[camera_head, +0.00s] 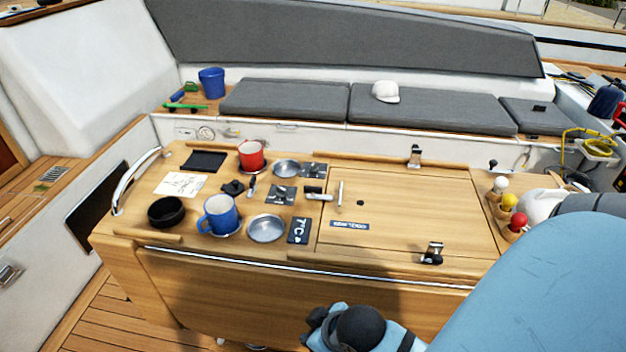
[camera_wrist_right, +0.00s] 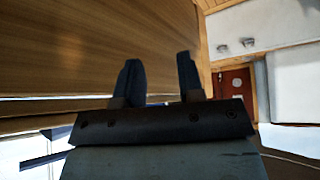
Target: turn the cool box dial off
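The cool box lid (camera_head: 410,210) is a wooden panel in the right half of the table top, shut, with a blue label (camera_head: 348,225) near its front left corner. A small black round piece (camera_head: 360,203) sits on the lid. Two square grey plates with dark fittings, a rear one (camera_head: 313,170) and a front one (camera_head: 281,195), lie left of the lid. I cannot tell which piece is the dial, or its setting. My right gripper (camera_wrist_right: 160,78) is open and empty in the right wrist view, beside a wooden surface. My left gripper is not in view.
A red mug (camera_head: 251,155), a blue mug (camera_head: 220,215), a black bowl (camera_head: 166,212) and metal dishes (camera_head: 266,228) crowd the table's left half. Metal latches stand at the lid's rear (camera_head: 414,156) and front (camera_head: 432,253). Coloured-knob levers (camera_head: 509,201) stand at the right.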

